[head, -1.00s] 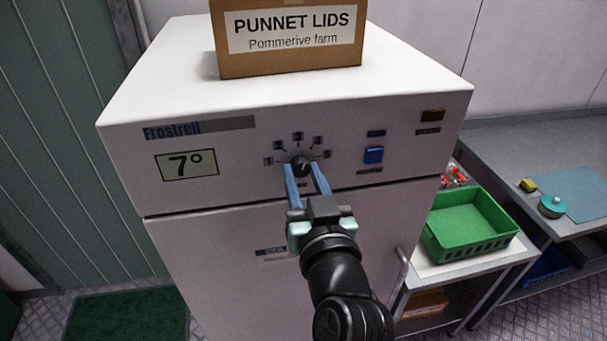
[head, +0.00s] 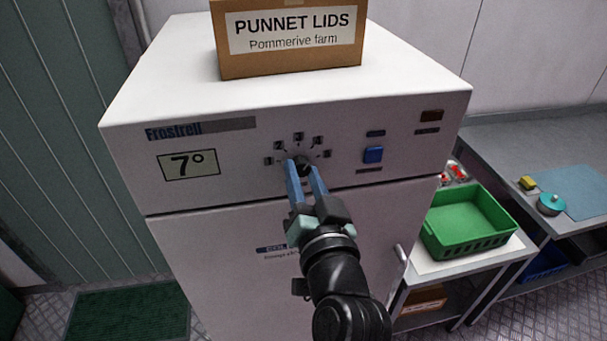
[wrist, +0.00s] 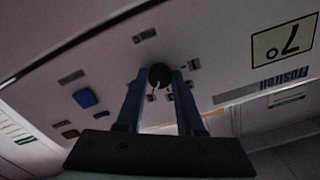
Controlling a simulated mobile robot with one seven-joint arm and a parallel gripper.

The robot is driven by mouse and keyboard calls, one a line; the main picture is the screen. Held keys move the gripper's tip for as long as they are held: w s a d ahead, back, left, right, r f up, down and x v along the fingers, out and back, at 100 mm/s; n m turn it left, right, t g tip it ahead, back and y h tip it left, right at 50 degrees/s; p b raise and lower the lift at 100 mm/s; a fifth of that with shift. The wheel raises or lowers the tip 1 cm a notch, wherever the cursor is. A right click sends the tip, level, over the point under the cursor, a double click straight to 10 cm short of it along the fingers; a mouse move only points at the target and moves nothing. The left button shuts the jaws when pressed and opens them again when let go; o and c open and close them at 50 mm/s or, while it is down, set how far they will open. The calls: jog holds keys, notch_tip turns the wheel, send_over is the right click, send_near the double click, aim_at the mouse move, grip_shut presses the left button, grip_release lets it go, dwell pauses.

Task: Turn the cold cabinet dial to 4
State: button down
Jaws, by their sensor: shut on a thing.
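The cold cabinet (head: 235,235) is a white unit with a display (head: 189,164) that reads 7°. Its round black dial (head: 303,167) sits mid-panel under an arc of small number marks. My gripper (head: 302,168) has its two blue fingers closed on the dial, one on each side. In the wrist view, the dial (wrist: 160,75) sits between the fingertips (wrist: 158,82), and a small pale mark shows near its lower edge. The fingers hide part of the dial, and I cannot tell which number it points to.
A blue button (head: 373,155) is right of the dial. A punnet lids carton (head: 290,62) stands on the cabinet top. A green crate (head: 468,222) sits on a low table at right. A door handle (head: 401,256) is right of my arm.

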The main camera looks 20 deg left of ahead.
jog(key=c, duration=0.5)
grip_release()
jog(key=shift+c, duration=0.2)
jog(key=shift+s, duration=0.1)
jog(key=shift+s+d+f, duration=0.1)
jog(key=shift+s+d, duration=0.15)
jog(key=b+v, duration=0.5)
jog(key=v, duration=0.7)
